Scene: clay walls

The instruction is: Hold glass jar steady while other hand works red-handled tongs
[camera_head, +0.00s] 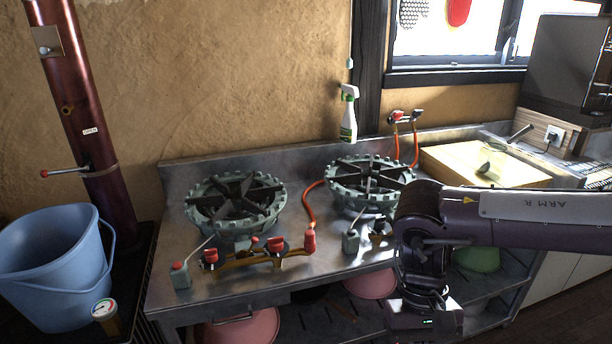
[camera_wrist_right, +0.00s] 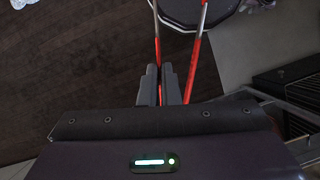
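A clear glass container, apparently the jar (camera_head: 495,158), stands on a yellow board at the right end of the counter; a dark green item shows at it. My right arm comes in from the right, with the right gripper (camera_head: 424,322) low in front of the counter; its fingertips are hidden there. In the right wrist view the right gripper's fingers (camera_wrist_right: 161,84) are close together with one red handle of the tongs (camera_wrist_right: 195,62) between them. The other red handle runs just right of the fingers. The tongs' far ends are cut off. My left gripper is not in view.
Two green burners (camera_head: 235,203) (camera_head: 368,183) with orange hoses stand on the metal counter (camera_head: 330,262). A spray bottle (camera_head: 348,118) is by the wall. A blue bucket (camera_head: 55,262) and a dark red pipe (camera_head: 88,120) are at left. Bowls sit on the shelf below.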

